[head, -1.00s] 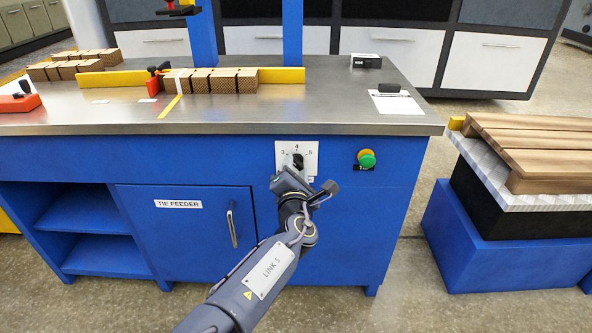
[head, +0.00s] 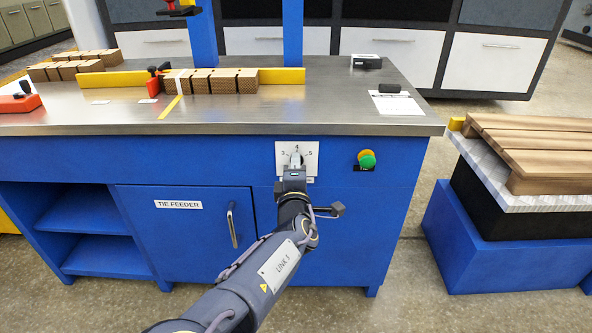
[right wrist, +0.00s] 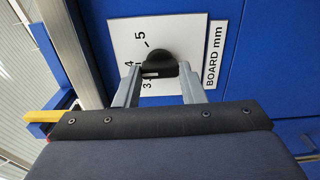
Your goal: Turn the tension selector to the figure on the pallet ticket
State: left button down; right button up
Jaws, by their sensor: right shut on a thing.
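The tension selector is a black knob (right wrist: 160,64) on a white plate (head: 309,148) marked 3, 4 and 5, with "BOARD mm" readable in the right wrist view. The plate is on the blue front below the steel top. My right gripper (head: 296,163) is shut on the knob, one finger on each side in the right wrist view (right wrist: 160,82). A pale mark on the knob faces the 3 and 4 side; I cannot tell which figure exactly. A white sheet (head: 398,106) with a black clip lies on the top; its print is too small to read. My left gripper is out of view.
A green push button (head: 368,162) is right of the plate. The tie feeder door (head: 185,240) with its handle is to the left. Brown blocks (head: 222,82) stand by a yellow fence on the steel top (head: 300,114). A pallet stack (head: 520,165) stands at right.

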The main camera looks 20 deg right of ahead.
dwell(0.5)
jog(key=o, duration=1)
jog(key=p+v, duration=0.2)
jog(key=v, duration=0.5)
jog(key=shift+s+a, duration=0.15)
jog(key=shift+s, duration=0.25)
